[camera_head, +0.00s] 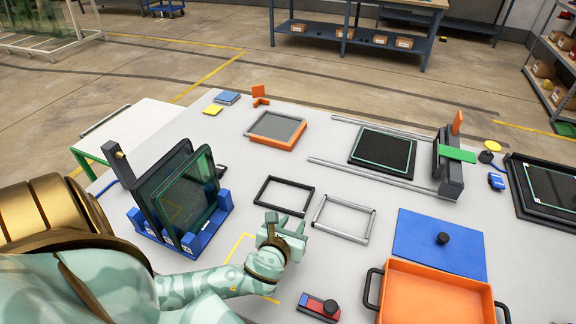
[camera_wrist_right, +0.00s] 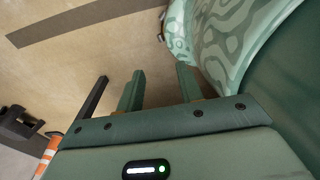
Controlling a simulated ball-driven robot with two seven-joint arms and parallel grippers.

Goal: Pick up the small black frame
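The small black frame (camera_head: 262,189) lies flat on the white table in the head view, left of a similar silver-grey frame (camera_head: 318,215). My left gripper (camera_head: 285,222) is just in front of the black frame's near edge, with its fingers apart and nothing seen between them. I cannot tell how high it is above the table. My right gripper (camera_wrist_right: 158,84) shows only in the right wrist view. Its two green fingers are apart and empty, over bare floor.
A blue rack (camera_head: 212,222) holding dark glass panels stands left of my left gripper. An orange tray (camera_head: 430,295), a blue plate (camera_head: 415,245) and a red-and-blue block (camera_head: 316,306) lie to the right and front. Rails (camera_head: 350,172) run behind the frames.

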